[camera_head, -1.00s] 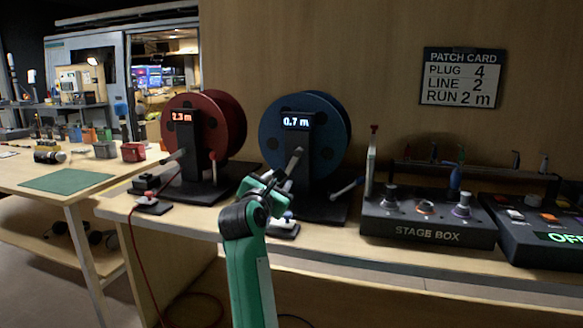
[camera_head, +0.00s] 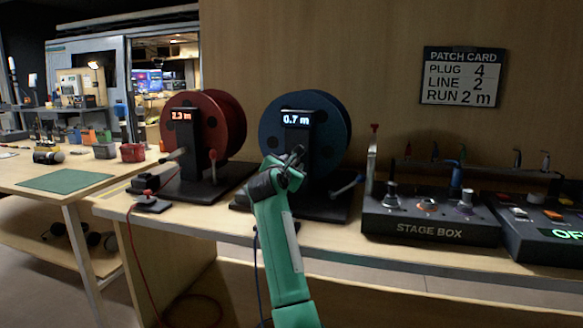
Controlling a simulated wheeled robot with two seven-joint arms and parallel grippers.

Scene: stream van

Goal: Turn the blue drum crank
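The blue drum (camera_head: 335,125) stands upright on a black base against the back wall, its display (camera_head: 298,118) reading 0.7 m. A grey crank handle (camera_head: 297,152) shows in front of its black post, just at the tips of my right gripper (camera_head: 290,166). The gripper covers the lower part of the handle, and I cannot tell whether the fingers are closed around it. My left gripper is not in view.
A red drum (camera_head: 225,120) reading 2.3 m stands to the left. The stage box (camera_head: 430,229) with several knobs is to the right, with another console (camera_head: 550,225) beyond it. A patch card (camera_head: 462,77) hangs on the wall. A blue cable (camera_head: 257,265) hangs below the table edge.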

